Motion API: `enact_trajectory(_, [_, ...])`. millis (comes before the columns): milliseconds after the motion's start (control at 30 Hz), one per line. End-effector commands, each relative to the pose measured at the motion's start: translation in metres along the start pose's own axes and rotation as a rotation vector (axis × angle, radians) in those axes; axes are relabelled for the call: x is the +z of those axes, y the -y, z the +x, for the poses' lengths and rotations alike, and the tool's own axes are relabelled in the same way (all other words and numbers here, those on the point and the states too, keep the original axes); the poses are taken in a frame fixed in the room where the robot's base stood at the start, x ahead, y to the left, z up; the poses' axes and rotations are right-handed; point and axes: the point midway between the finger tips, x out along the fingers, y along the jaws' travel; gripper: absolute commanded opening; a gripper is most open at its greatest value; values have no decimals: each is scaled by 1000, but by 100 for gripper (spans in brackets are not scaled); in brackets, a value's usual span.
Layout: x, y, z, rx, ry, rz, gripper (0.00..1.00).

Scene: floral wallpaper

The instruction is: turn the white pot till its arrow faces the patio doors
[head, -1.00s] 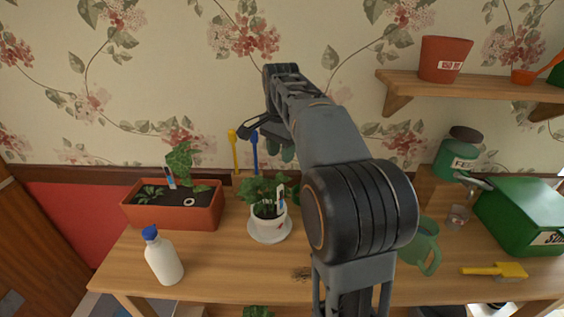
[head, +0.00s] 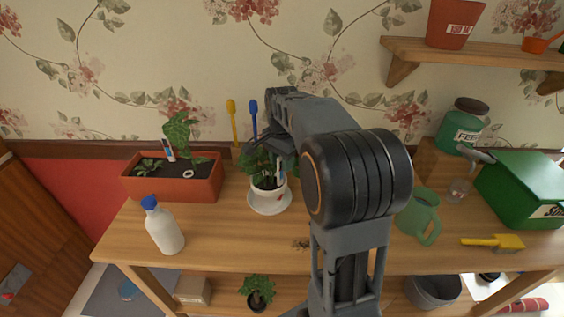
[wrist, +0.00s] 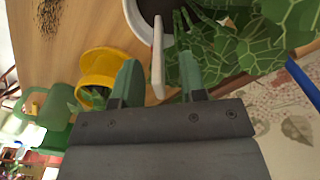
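The white pot (head: 265,193) stands upright on a white saucer (head: 268,206) at the middle of the bench, with a leafy plant (head: 256,165) and a white label (wrist: 158,58) in it. A small red mark (head: 280,197) shows on its front right side; its shape is too small to read. In the wrist view the pot's rim (wrist: 135,22) is at the top. My gripper (wrist: 159,78) is open at the plant, its green fingers apart with the label between or just beyond them. I cannot tell whether it touches anything. My arm hides part of this in the head view. No patio doors are recognisable.
A green watering can (head: 418,214), yellow brush (head: 494,243) and green box (head: 525,185) are to the right. A yellow pot (wrist: 98,68) shows beside my fingers. Bench front is mostly clear.

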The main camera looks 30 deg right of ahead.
Motion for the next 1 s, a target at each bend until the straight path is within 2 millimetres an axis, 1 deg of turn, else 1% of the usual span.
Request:
enact_trajectory(100, [0,0,4,-1,-1,0,38])
enact_trajectory(400, [0,0,4,-1,-1,0,37])
enact_trajectory(800, [0,0,4,-1,-1,0,0])
enact_trajectory(1000, [0,0,4,-1,-1,0,0])
